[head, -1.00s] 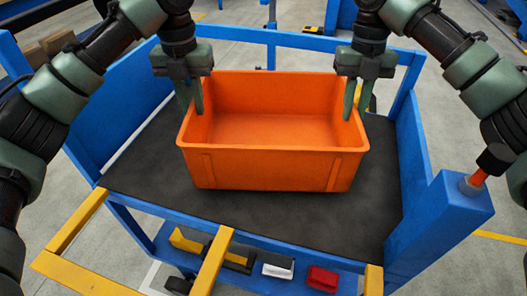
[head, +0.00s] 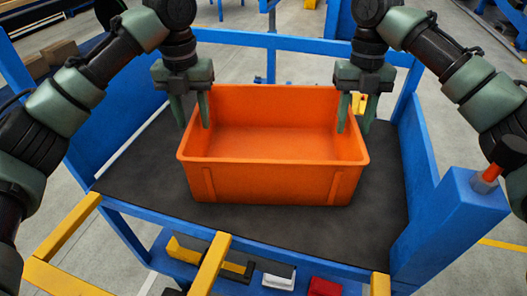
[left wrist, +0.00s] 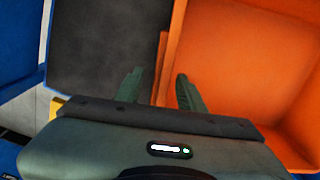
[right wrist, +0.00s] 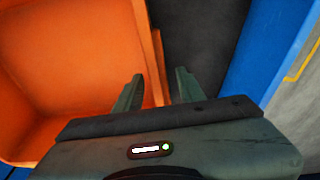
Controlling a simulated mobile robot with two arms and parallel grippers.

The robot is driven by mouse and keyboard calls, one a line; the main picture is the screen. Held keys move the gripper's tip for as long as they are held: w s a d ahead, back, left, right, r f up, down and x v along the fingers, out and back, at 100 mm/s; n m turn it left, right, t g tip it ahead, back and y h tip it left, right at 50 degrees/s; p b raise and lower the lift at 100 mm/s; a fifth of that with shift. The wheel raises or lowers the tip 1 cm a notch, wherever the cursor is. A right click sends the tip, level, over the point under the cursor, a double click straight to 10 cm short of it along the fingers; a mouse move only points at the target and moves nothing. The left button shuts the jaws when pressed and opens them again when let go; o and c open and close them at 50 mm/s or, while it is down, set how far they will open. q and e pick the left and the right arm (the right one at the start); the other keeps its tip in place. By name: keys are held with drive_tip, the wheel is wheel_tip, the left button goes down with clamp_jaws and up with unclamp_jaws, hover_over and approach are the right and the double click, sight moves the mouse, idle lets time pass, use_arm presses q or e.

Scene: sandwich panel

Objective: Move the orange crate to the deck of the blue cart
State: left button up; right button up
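The orange crate (head: 270,180) sits upright on the dark deck (head: 140,175) of the blue cart (head: 455,225) and looks empty. In the head view my left gripper (head: 192,112) is open over the crate's left wall, one finger outside and one inside. The left wrist view shows that wall between the parted fingers (left wrist: 160,88). My right gripper (head: 356,115) is open over the right wall in the same way. The right wrist view shows a gap around the wall between its fingers (right wrist: 157,88). The crate's underside is hidden.
Blue side panels (head: 112,125) and a back rail (head: 310,43) frame the deck. A post with a red-orange knob (head: 487,178) stands at the front right. Yellow bars (head: 212,262) and a lower shelf with small items (head: 278,278) are in front. Bare deck surrounds the crate.

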wheel_tip(320, 180, up, 42)
drive_tip(key=w+p, duration=0.2)
drive_tip(key=p, duration=2.9)
drive_tip(key=shift+s+a, duration=0.1)
